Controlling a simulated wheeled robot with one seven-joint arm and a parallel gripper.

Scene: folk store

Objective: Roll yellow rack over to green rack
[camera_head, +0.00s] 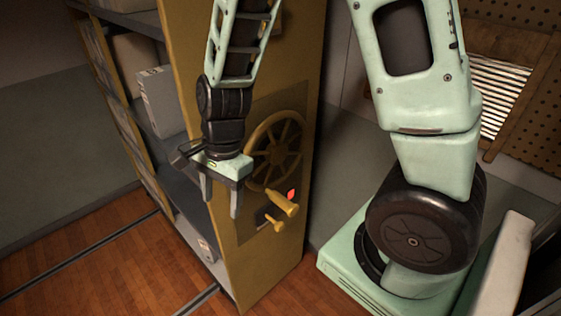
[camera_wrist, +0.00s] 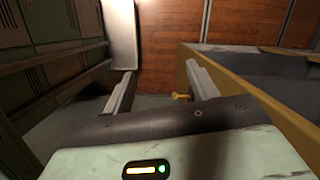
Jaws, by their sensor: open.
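The yellow rack (camera_head: 256,262) stands in the middle of the head view, with shelves on its left side. Its end panel carries a spoked wheel (camera_head: 275,150) with a handle (camera_head: 282,203) sticking out, and a small red mark beside the handle. My gripper (camera_head: 221,199) is open and empty, pointing down, in front of the panel and left of the handle. In the wrist view the gripper (camera_wrist: 157,90) shows both fingers apart, with the yellow rack (camera_wrist: 268,112) to the right and a small yellow knob (camera_wrist: 181,97) by the right finger. I cannot make out a green rack.
Boxes (camera_head: 163,100) stand on the rack's shelves. Floor rails (camera_head: 85,240) cross the wooden floor. A pegboard wall (camera_head: 525,120) with a wooden frame is at the right. In the wrist view, dark lockers (camera_wrist: 35,75) line the left. Open floor (camera_head: 110,275) lies left of the rack.

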